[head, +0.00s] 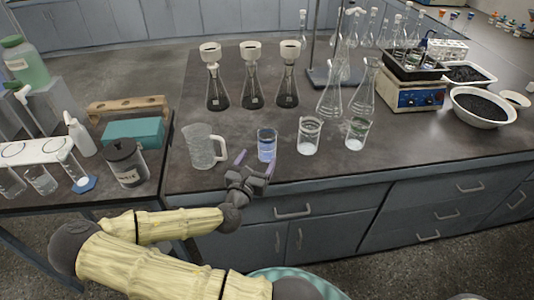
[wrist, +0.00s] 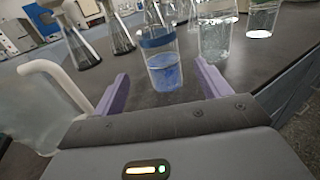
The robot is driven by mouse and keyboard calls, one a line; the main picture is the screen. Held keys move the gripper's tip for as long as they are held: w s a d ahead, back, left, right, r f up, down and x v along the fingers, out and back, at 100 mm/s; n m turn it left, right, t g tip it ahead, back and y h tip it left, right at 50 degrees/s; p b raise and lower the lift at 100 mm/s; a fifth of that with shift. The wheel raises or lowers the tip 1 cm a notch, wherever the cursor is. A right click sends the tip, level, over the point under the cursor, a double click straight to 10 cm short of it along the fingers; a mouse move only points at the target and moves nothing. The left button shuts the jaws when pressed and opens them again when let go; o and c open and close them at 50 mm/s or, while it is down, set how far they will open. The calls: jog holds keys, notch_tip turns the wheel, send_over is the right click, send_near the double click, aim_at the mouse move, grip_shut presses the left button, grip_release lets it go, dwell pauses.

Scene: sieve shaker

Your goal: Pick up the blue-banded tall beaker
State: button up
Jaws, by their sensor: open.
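The blue-banded tall beaker (head: 267,145) stands upright near the front edge of the dark bench in the head view. It is clear glass with a blue band near the top and a bluish lower part. In the wrist view the beaker (wrist: 162,58) stands just beyond and between the fingertips. My gripper (head: 256,162) is open and empty at the bench's front edge, in front of the beaker. In the wrist view its two purple fingers (wrist: 163,78) are spread to either side, apart from the glass.
A clear pitcher (head: 204,147) stands close left of the beaker. Two more beakers stand to its right, one (head: 309,136) nearer and one (head: 357,133) farther. Flasks with funnels (head: 252,88) stand behind. Bench (head: 240,130) between these rows is clear.

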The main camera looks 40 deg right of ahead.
aim_at(269, 136)
jog(key=shift+w+d+f+b, duration=0.2)
jog(key=shift+d+b, duration=0.2)
jog(key=shift+d, duration=0.05)
jog(key=shift+r+x, duration=0.15)
jog(key=shift+x, duration=1.15)
jog(key=shift+r+x, duration=0.1)
jog(key=shift+x, duration=1.2)
jog(key=shift+r+x, duration=0.15)
jog(key=shift+x, duration=1.15)
jog(key=shift+r+x, duration=0.15)
jog(key=shift+x, duration=1.15)
jog(key=c, duration=1.2)
jog(key=shift+r, duration=0.15)
jog(key=shift+r+p, duration=1.05)
jog(key=shift+r, duration=3.8)
